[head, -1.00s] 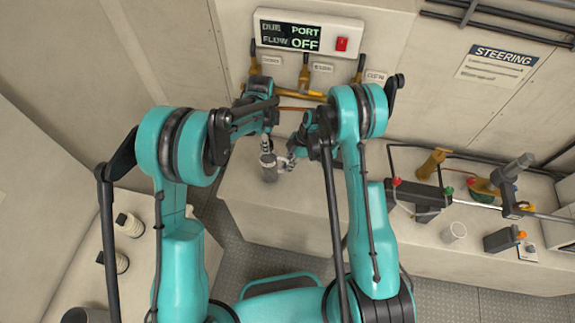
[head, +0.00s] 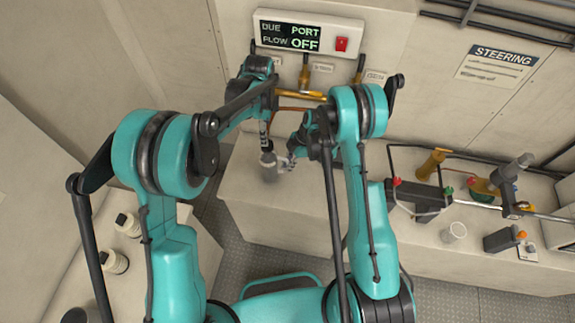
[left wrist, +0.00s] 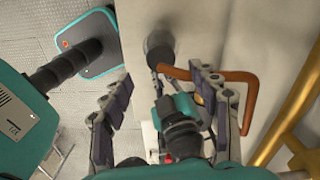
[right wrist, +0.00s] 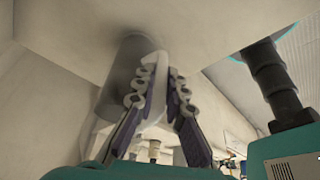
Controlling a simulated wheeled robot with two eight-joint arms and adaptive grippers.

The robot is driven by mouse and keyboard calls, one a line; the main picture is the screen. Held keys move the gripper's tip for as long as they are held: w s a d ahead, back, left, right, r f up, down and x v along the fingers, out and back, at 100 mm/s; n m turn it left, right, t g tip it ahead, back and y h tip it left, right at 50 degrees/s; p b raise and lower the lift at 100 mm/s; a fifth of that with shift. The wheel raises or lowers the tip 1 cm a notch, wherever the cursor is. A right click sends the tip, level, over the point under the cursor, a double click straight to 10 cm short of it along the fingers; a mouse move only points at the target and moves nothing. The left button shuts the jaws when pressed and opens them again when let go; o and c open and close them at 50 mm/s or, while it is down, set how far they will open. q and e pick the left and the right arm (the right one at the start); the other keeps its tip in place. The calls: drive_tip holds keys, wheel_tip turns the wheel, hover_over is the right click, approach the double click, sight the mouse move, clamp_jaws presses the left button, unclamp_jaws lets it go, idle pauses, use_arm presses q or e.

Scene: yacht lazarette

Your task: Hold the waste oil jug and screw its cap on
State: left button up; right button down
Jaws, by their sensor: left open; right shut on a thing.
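The waste oil jug (head: 269,167) stands as a small grey cylinder on the pale bench, left of centre in the head view. It also shows in the right wrist view (right wrist: 122,80), with a pale handle (right wrist: 155,85) at its side. My right gripper (right wrist: 165,85) is shut on that handle. My left gripper (head: 265,142) is just above the jug in the head view. In the left wrist view, its fingers (left wrist: 163,78) are apart, with a dark round form (left wrist: 159,45) beyond them. I cannot make out the cap.
A yellow pipe manifold (head: 305,94) and a display box (head: 308,38) reading "PORT" and "OFF" are on the wall behind. A white cup (head: 454,232) and dark fittings stand on the bench at right.

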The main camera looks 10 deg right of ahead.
drive_tip(key=c, duration=1.5)
unclamp_jaws()
use_arm(q)
wheel_tip(320, 180, up, 6)
drive_tip(key=shift+f, duration=0.2)
use_arm(e)
drive_tip(key=shift+r, duration=0.1)
drive_tip(key=v, duration=1.1)
drive_tip(key=shift+d+r, duration=0.2)
drive_tip(key=shift+r, duration=0.15)
